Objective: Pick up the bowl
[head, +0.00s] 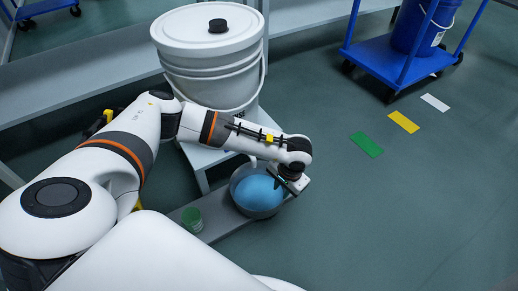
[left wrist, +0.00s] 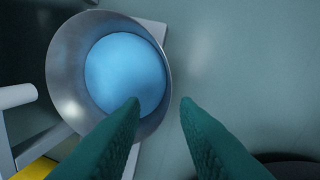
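The bowl (head: 258,214) is grey and metallic, with a smooth light-blue surface (head: 259,190) inside it. It sits on a low grey board in the middle of the head view. In the left wrist view the bowl (left wrist: 68,95) fills the upper left, its opening facing the camera. My left gripper (left wrist: 161,101) is open, with two dark green fingers apart. The left finger overlaps the bowl's lower right rim in the picture; the right finger lies outside the rim. Contact cannot be told. In the head view my left wrist partly covers the bowl's right side.
A large white lidded bucket (head: 212,65) stands behind the bowl on a light stand. A small green-topped jar (head: 192,217) is left of the bowl. A blue cart (head: 400,62) is at the upper right. The floor right of the bowl is open, with coloured strips (head: 403,121).

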